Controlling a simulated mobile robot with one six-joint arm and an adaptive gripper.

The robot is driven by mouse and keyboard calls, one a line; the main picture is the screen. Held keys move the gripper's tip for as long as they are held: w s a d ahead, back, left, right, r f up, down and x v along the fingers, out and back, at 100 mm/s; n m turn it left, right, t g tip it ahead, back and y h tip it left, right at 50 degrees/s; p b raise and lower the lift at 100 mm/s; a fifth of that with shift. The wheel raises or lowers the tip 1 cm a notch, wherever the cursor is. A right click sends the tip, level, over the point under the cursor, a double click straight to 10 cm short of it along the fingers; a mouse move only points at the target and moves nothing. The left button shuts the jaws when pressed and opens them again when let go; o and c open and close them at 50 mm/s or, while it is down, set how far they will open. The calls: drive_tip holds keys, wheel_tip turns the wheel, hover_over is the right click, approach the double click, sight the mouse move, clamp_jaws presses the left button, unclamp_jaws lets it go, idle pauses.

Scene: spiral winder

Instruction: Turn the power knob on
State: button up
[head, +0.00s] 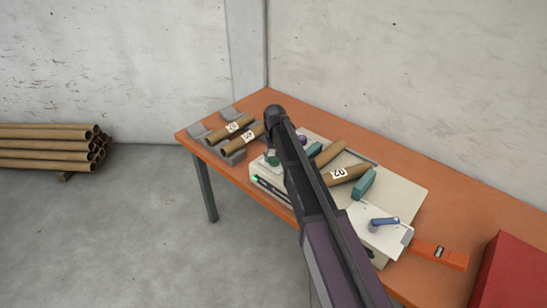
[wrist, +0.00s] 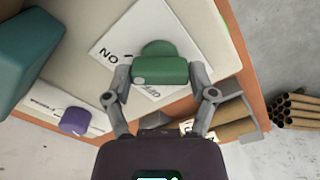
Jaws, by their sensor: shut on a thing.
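The power knob (wrist: 160,70) is a green bar-handled dial in the middle of the wrist view. A small white dot sits near the left end of its bar. It stands on a white label plate (wrist: 190,18) with ON printed at the upper left and OFF partly hidden below the bar. My gripper (wrist: 160,78) is shut on the knob, one finger at each end of the bar. In the head view, the knob (head: 272,158) shows as a small green patch; my arm hides most of the gripper.
A purple knob (wrist: 75,121) sits on the machine (head: 405,190), left of the green knob in the wrist view. Cardboard tubes (head: 232,130) rest in grey holders on the orange table (head: 205,140).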

drive_tip(key=o, duration=1)
drive_tip(key=shift+w, duration=0.15)
drive_tip(key=shift+o, duration=0.2)
